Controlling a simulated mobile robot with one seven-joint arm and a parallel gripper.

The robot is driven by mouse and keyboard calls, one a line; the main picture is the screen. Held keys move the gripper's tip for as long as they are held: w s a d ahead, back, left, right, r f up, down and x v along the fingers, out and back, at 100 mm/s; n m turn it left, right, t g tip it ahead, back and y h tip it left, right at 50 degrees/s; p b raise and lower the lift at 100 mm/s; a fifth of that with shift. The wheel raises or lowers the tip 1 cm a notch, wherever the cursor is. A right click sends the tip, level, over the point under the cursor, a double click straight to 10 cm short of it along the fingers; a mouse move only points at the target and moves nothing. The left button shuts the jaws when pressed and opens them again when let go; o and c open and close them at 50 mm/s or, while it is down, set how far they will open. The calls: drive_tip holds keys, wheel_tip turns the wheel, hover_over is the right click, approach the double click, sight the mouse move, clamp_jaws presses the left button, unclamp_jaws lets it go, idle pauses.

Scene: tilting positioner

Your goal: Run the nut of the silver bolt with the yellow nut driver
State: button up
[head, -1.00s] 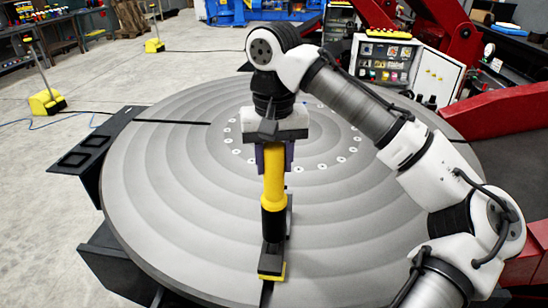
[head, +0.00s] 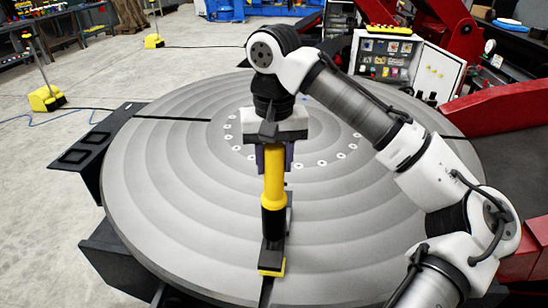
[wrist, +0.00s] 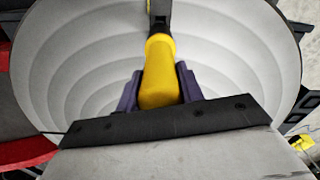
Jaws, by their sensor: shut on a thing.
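My gripper (head: 274,160) is shut on the yellow nut driver (head: 274,190), which hangs upright below it. In the wrist view, the purple fingers of my gripper (wrist: 159,88) hold the yellow handle (wrist: 158,72) from both sides. The driver's black lower part points down at a black clamp with a yellow base (head: 271,264) near the front of the round plate. The silver bolt and its nut cannot be made out; the driver and clamp cover that spot. I cannot tell whether the driver's tip touches the nut.
The large grey round positioner plate (head: 170,190) with ring grooves lies under my arm, mostly bare. Black brackets (head: 90,155) stick out at its left edge. A red structure (head: 500,115) and a white cabinet (head: 432,70) stand at the right and back. Floor is open at the left.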

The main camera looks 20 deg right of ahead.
drive_tip(key=shift+s+f, duration=0.1)
drive_tip(key=shift+f, duration=0.7)
idle(2.1)
drive_tip(key=shift+r, duration=4.75)
